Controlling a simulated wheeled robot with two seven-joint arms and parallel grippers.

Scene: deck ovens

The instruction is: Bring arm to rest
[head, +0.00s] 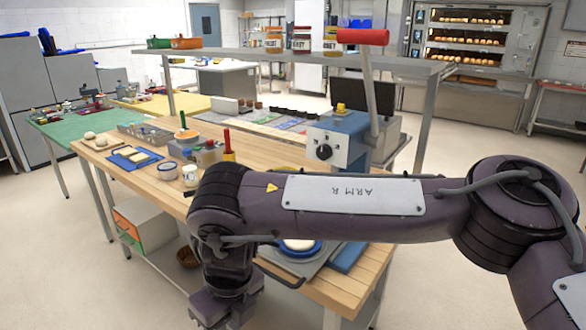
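My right arm, with "ARM R" on its plate, reaches in from the right across the front of the view. Its forearm lies over the wooden worktable (345,288) and its wrist bends down at the table's front edge. My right gripper (226,312) points down at the bottom of the picture and is partly cut off. Its fingertips do not show, so I cannot tell whether it is open or shut. My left arm and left gripper are not in view.
Behind my forearm stands a blue and grey machine (338,140) with a red-handled lever (363,37). A blue-rimmed plate (298,246) is partly hidden under the forearm. Tubs and dough pieces lie at the table's left.

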